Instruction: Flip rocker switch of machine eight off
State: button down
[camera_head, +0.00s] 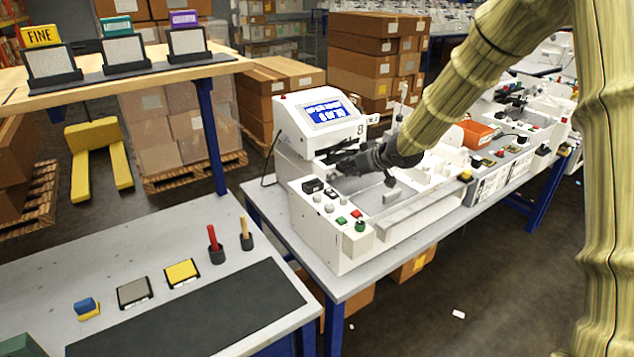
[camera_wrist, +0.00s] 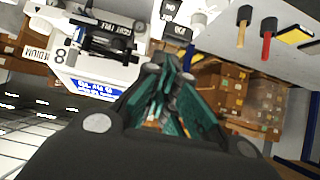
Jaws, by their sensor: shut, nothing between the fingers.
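Machine eight (camera_head: 292,150) is a white pen plotter with a lit blue screen and an "8" beside it; it also shows upside down in the wrist view (camera_wrist: 75,62). Its front panel bears a black switch block (camera_head: 312,186), which looks like the rocker switch. The wrist view shows black blocks with white lettering (camera_wrist: 176,31) just beyond my fingers; which side is pressed is unclear. My gripper (camera_head: 345,160) hangs over the machine, behind the panel and below the screen, apart from the switch. Its teal-padded fingers (camera_wrist: 172,62) are shut and empty.
Round knobs, a red button (camera_head: 356,213) and a green button (camera_head: 360,225) sit near the switch. A clear rail (camera_head: 410,205) runs along the plotter's front. A side bench (camera_head: 60,270) stands at left. More machines and an orange bin (camera_head: 475,134) are at right.

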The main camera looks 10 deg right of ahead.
dwell(0.3)
jog(key=p, duration=0.3)
send_over(331, 192)
jog(key=f, duration=0.6)
jog(key=shift+s, duration=0.25)
jog(key=shift+w+f+p, duration=0.15)
jog(key=shift+f+p, duration=0.25)
jog(key=shift+f, duration=0.55)
jog(key=shift+w+f+p, duration=0.1)
jog(key=shift+f+p, duration=0.3)
jog(key=shift+f, duration=0.55)
jog(key=shift+w+a+f, duration=0.1)
jog(key=shift+w+f, duration=0.1)
jog(key=shift+f, duration=0.15)
jog(key=shift+s, duration=0.2)
